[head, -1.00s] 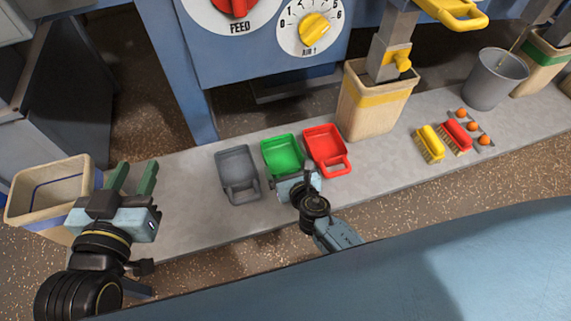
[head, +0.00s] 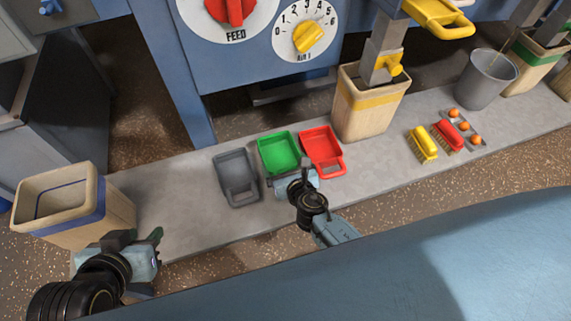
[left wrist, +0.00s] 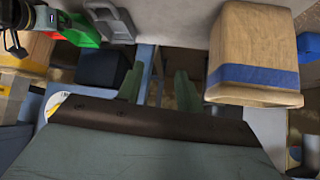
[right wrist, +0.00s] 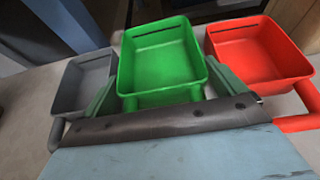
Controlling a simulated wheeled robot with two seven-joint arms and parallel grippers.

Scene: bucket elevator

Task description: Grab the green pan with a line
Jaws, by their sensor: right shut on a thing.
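The green pan (head: 279,152) lies on the grey bench between a grey pan (head: 236,176) and a red pan (head: 322,149). In the right wrist view the green pan (right wrist: 160,57) has a dark line along its far inner wall. My right gripper (head: 292,182) is at the near side of the green pan, its fingers on either side of the handle and shut on it. The handle is mostly hidden by the gripper. My left gripper (head: 150,238) is low at the left, beside the blue-banded bin; its fingers are apart and empty in the left wrist view (left wrist: 158,87).
A blue-banded bin (head: 105,208) stands at the left and a yellow-banded bin (head: 368,118) behind the red pan. Yellow (head: 423,144) and red (head: 448,136) brushes, orange balls and a grey bucket (head: 486,80) are at the right. The bench left of the grey pan is clear.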

